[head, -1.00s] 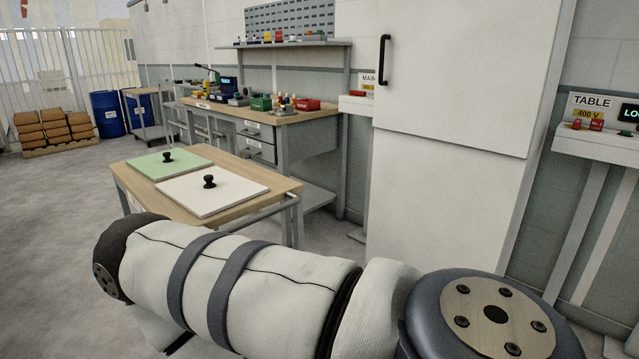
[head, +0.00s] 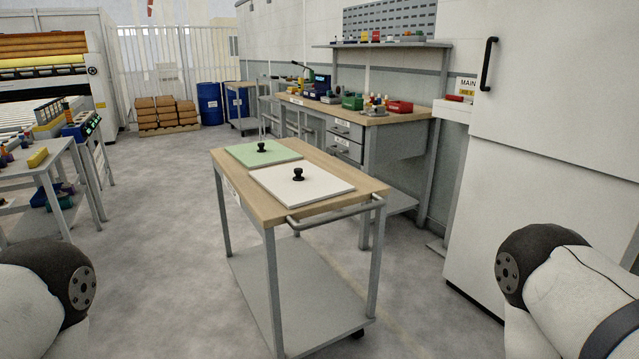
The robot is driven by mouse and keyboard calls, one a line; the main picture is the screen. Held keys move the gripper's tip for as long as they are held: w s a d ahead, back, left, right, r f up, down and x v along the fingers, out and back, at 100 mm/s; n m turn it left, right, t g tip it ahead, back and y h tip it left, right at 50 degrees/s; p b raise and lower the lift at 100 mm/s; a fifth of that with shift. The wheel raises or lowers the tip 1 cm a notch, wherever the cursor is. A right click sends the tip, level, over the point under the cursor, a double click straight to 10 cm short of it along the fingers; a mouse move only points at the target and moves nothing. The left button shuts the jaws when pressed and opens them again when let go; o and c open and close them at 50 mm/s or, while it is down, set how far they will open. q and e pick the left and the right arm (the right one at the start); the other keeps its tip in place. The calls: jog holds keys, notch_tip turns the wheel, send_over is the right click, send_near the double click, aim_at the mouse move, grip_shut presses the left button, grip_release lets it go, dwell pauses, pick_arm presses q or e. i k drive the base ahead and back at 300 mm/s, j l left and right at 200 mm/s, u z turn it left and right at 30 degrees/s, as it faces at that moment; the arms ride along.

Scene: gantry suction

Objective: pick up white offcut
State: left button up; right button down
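The white offcut (head: 316,189) is a flat white panel with a black knob (head: 298,174) on top. It lies on the near right part of the wooden top of a grey trolley (head: 272,212). Parts of both my arms show at the lower left and lower right edges, well apart from the trolley. Neither gripper shows in the head view.
The trolley has a push handle (head: 335,215) on its near side and a lower shelf (head: 290,290). A workbench (head: 400,122) stands behind it and a white cabinet (head: 545,160) at the right. A cluttered table (head: 30,172) is at the left. Grey floor between is clear.

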aim_at(294, 185)
jog(key=i+j+z, duration=0.4)
jog(key=i+j, duration=0.35)
